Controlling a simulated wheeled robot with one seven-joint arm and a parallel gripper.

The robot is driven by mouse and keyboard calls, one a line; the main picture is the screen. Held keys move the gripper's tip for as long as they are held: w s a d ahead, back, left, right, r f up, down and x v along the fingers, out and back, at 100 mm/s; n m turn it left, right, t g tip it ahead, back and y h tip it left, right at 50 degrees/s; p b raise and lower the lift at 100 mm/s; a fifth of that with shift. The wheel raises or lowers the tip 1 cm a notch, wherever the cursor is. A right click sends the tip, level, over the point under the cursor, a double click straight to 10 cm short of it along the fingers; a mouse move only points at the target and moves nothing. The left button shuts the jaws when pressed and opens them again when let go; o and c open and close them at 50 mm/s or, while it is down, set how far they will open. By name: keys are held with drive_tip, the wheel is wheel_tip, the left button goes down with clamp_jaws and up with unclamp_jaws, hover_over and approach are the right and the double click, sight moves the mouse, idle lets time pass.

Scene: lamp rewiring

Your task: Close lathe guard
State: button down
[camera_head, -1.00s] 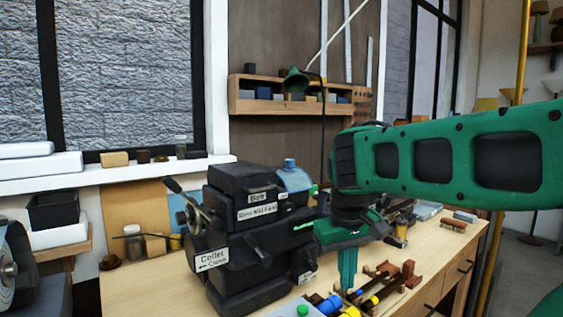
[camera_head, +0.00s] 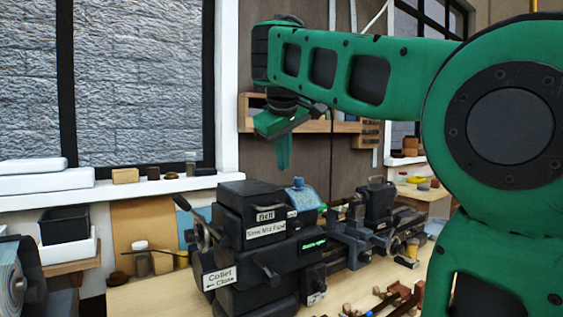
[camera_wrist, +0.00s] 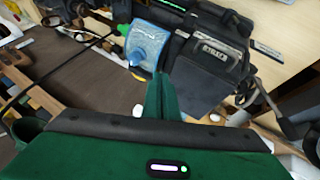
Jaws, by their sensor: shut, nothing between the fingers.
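The lathe (camera_head: 262,240) is a black machine on the bench with white labels reading Belt, Slow Mid Fast and Collet Close. Its guard looks to be the translucent blue piece (camera_head: 304,196) standing up at the right end of the headstock, above the bed; its exact tilt is hard to tell. In the wrist view the blue guard (camera_wrist: 146,43) lies just beyond the fingers, with a green tip at its upper left. My gripper (camera_head: 284,160) is green, shut and empty, pointing down in the air above the guard. In the wrist view my gripper (camera_wrist: 163,84) shows no clear contact.
The lathe's bed and tailstock (camera_head: 376,205) extend right of the headstock. Wooden parts and tools (camera_head: 390,300) lie on the bench in front. A wooden wall shelf (camera_head: 340,127) is behind my gripper. A window sill (camera_head: 110,190) with small jars is at left.

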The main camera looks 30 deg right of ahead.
approach(292, 189)
drive_tip(key=a+f, duration=0.2)
drive_tip(key=f, duration=0.1)
drive_tip(key=shift+w+a, duration=0.2)
drive_tip(key=shift+a, duration=0.2)
drive_tip(key=shift+w+d+f, duration=0.1)
drive_tip(key=shift+w+d, duration=0.1)
drive_tip(key=shift+d, duration=0.35)
drive_tip(key=shift+w+d+f, duration=0.1)
drive_tip(key=shift+w+d, duration=0.1)
drive_tip(key=shift+d, duration=0.35)
drive_tip(key=shift+w+d, duration=0.3)
drive_tip(key=shift+d, duration=0.6)
